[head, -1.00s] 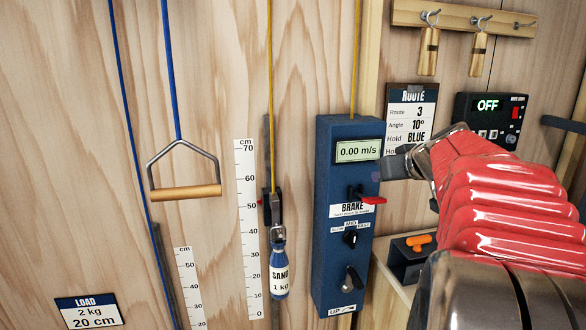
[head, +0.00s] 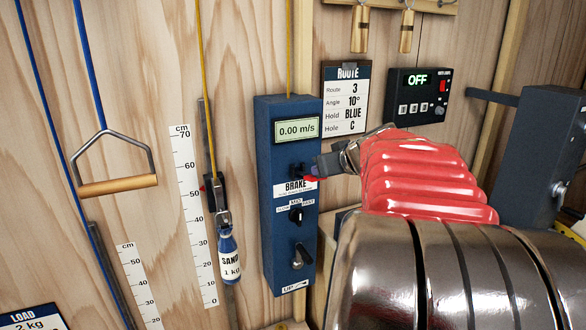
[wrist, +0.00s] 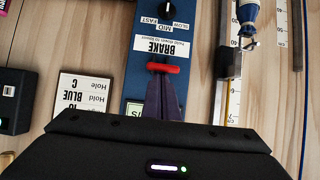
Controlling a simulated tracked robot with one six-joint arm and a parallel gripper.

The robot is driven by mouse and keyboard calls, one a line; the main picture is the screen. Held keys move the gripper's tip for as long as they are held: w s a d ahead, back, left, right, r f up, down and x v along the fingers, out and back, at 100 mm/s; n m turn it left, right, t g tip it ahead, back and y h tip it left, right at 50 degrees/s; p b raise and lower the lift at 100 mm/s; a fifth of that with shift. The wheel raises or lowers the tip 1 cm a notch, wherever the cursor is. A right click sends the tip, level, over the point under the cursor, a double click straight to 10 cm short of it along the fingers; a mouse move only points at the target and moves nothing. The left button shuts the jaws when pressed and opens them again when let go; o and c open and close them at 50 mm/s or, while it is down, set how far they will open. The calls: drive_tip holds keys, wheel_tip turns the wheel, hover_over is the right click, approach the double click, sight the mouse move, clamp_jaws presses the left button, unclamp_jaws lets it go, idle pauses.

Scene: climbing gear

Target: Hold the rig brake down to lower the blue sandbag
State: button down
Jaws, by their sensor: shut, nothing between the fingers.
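The blue sandbag (head: 229,255), labelled SAND 1 kg, hangs upright on a yellow cord beside a white cm scale (head: 196,220). It also shows at the top of the wrist view (wrist: 248,14). The blue rig box (head: 267,200) has a red brake lever (head: 311,178) above its BRAKE label, and its display (head: 297,128) reads 0.00 m/s. My gripper (head: 316,166) is shut and empty, its tips right at the lever. In the wrist view the tips (wrist: 163,84) sit against or just short of the red bar (wrist: 168,68); I cannot tell if they touch.
Below the brake are a speed knob (head: 296,214) and a lever marked UP (head: 301,257). A ROUTE card (head: 345,107) and a control box reading OFF (head: 417,95) are to the right. A wooden-barred handle (head: 117,185) hangs at left.

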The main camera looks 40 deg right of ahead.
wheel_tip(320, 180, down, 9)
drive_tip(key=s, duration=0.2)
drive_tip(key=shift+a+r, duration=0.15)
drive_tip(key=shift+a, duration=0.15)
idle(0.3)
drive_tip(key=shift+r, duration=0.15)
idle(1.1)
wheel_tip(320, 180, up, 5)
drive_tip(key=s+a, duration=0.3)
drive_tip(key=s, duration=0.7)
drive_tip(key=shift+a+r, duration=0.15)
drive_tip(key=shift+r, duration=0.1)
idle(0.5)
drive_tip(key=shift+w, duration=0.1)
